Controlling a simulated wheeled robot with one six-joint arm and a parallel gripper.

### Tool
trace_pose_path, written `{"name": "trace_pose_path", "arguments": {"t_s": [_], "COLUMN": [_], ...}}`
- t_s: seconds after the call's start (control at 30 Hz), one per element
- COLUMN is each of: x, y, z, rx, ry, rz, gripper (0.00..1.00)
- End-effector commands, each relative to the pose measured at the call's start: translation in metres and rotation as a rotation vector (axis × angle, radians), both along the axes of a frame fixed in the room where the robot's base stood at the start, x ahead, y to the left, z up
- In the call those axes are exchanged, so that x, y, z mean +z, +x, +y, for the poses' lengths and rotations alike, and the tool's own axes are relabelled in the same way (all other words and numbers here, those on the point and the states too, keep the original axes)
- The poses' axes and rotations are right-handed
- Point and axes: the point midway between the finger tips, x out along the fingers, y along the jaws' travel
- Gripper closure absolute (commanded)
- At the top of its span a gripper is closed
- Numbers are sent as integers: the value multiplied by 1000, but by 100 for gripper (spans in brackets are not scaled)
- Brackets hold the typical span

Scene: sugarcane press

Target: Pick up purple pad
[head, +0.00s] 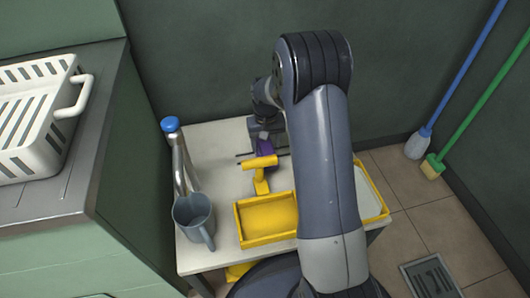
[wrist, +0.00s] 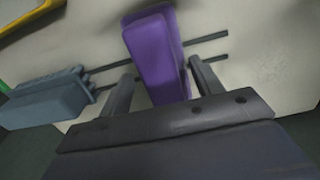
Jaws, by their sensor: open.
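The purple pad (wrist: 155,50) is a long block in the wrist view, lying on the pale tabletop. My gripper (wrist: 160,69) is open, with one dark finger on each side of the pad's near end. I cannot tell whether either finger touches it. In the head view, a small part of the purple pad (head: 264,144) shows beside my gripper, and my arm hides much of that area.
Thin dark rods lie near the pad, by a blue-grey block (wrist: 45,100). On the table (head: 215,258) stand a yellow tool (head: 260,164), a yellow tray (head: 266,238), a grey-blue mug (head: 194,218) and a metal spout with a blue cap (head: 170,125). A wall stands behind.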

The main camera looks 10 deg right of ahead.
Motion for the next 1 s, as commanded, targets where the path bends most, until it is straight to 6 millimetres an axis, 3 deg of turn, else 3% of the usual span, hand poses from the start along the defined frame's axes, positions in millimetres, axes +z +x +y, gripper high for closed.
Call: {"name": "trace_pose_path", "arguments": {"t_s": [0.03,0.1,0.33,1.0], "x": [-12,-17,-17,-16], "y": [0,0,0,1], "z": [0,0,0,0], "rx": [0,0,0,0], "ry": [0,0,0,0], "rz": [1,0,-1,-2], "gripper": [38,38,38,93]}}
